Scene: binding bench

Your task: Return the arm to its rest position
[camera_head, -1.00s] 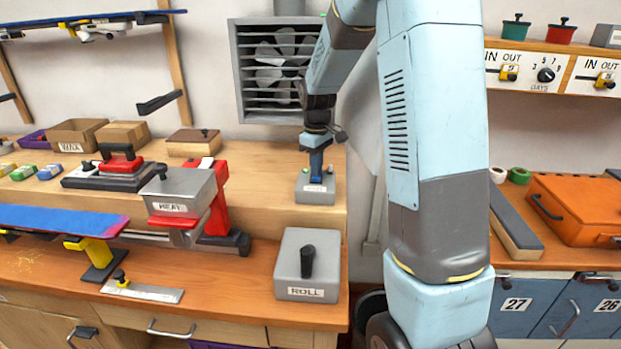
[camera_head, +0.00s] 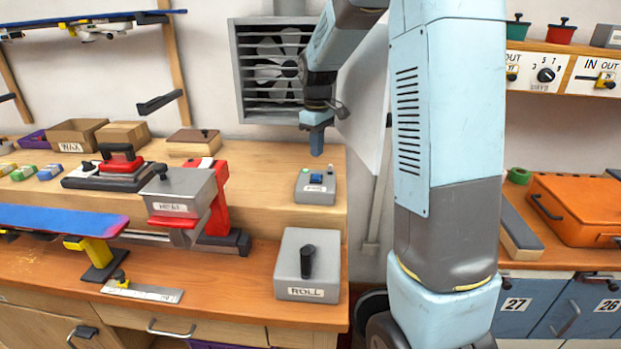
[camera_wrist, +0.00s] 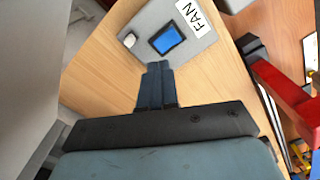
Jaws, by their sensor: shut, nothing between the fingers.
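My gripper (camera_head: 317,138) hangs above the raised wooden shelf of the bench, pointing down, with its blue fingers together and empty. Below it stands the grey fan switch box (camera_head: 301,190) with a blue rocker button (camera_head: 316,178); the fingers are clear of it. In the wrist view the fingers (camera_wrist: 157,72) show closed, with the box (camera_wrist: 203,50), its blue button and its FAN label in front of them. My upper arm fills the right middle of the head view.
A wall fan (camera_head: 277,68) is behind my gripper. Left of it stand the grey and red HEAT press (camera_head: 180,190) and a blue-purple board (camera_head: 60,220). The grey ROLL box (camera_head: 307,268) is in front. An orange case (camera_head: 580,210) lies right of my arm.

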